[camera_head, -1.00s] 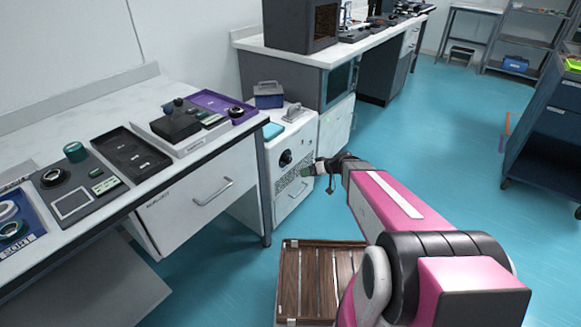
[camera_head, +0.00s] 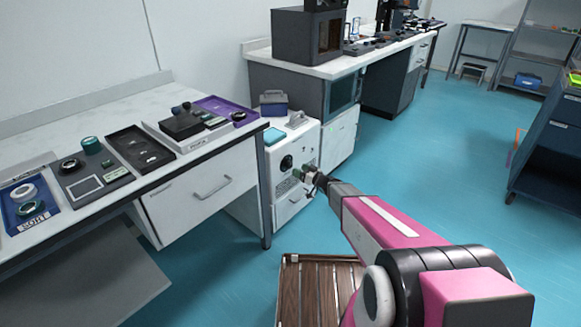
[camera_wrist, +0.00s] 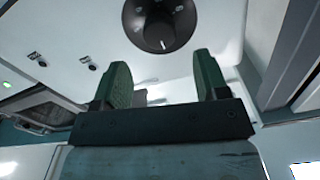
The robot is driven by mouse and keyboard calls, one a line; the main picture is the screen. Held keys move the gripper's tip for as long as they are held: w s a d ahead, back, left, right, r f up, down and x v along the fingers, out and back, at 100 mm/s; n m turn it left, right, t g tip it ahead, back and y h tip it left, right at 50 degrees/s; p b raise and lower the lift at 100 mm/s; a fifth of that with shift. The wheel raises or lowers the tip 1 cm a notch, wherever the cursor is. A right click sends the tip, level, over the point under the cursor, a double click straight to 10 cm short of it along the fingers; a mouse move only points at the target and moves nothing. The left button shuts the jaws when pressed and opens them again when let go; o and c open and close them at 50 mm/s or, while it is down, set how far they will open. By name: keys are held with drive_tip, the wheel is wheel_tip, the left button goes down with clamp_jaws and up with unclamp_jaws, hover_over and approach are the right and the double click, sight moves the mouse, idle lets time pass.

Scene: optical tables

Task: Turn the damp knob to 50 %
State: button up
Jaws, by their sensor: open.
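A black round knob (camera_wrist: 160,24) with a white pointer mark sits on the white front panel of a cabinet, at the top of the wrist view. It also shows in the head view as a small dark disc (camera_head: 286,162) on the white cabinet (camera_head: 281,184). The pointer mark is near the knob's lower edge in the wrist view. Any label on the knob is too small to read. My gripper (camera_wrist: 161,82) has green fingers spread apart with nothing between them, below the knob and apart from it in the wrist view.
A bench (camera_head: 105,111) with trays and small parts stands at the left. A grey-blue box (camera_head: 273,104) stands on the white cabinet. Another bench (camera_head: 340,64) runs behind it. A slatted wooden piece (camera_head: 318,290) lies on the floor in front.

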sight(291, 165)
drive_tip(key=x, duration=0.6)
drive_tip(key=shift+w+a, duration=0.2)
drive_tip(key=shift+a, duration=0.05)
drive_tip(key=c, duration=0.9)
